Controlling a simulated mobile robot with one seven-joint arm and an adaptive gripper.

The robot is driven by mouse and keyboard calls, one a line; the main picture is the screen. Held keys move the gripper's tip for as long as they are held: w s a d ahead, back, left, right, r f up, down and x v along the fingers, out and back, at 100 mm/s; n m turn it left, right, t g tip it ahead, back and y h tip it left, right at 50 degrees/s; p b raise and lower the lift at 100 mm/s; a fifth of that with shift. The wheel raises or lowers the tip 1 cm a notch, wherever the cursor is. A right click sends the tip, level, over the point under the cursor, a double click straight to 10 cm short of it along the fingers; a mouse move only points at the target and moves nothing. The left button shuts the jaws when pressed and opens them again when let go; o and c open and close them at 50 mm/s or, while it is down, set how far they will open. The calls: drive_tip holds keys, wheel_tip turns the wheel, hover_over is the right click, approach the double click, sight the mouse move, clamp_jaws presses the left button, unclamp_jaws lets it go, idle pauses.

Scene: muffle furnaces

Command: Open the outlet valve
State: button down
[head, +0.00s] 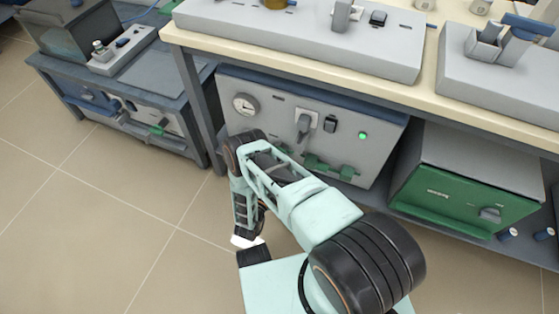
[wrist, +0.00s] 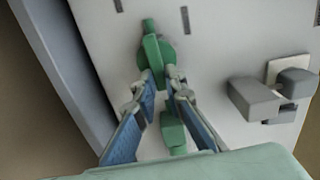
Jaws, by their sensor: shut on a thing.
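In the wrist view a green valve (wrist: 153,52) is mounted on a light grey panel, with a round middle, a short stub at the top and a green part reaching down between my fingers. My gripper (wrist: 161,86) has its two blue-padded fingers on either side of the green valve, just below its round middle. The fingertips are closed on it. Part of the green piece (wrist: 172,132) shows lower down between the fingers. In the head view my arm covers the spot, and I cannot make out the fingers there.
A grey lever-like block (wrist: 268,98) sticks out of the panel to the right of my gripper. In the head view a grey furnace (head: 350,118) stands under the bench (head: 350,82), with a green furnace (head: 455,190) to its right. The tiled floor at left is clear.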

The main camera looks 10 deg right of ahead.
drive_tip(key=shift+w+d+m, duration=0.1)
drive_tip(key=shift+m, duration=0.2)
idle(0.4)
drive_tip(key=c, duration=2)
unclamp_jaws()
wheel_tip(320, 180, up, 10)
hover_over(279, 148)
drive_tip(key=s, duration=0.4)
drive_tip(key=shift+s+a, duration=0.15)
drive_tip(key=shift+a, duration=0.25)
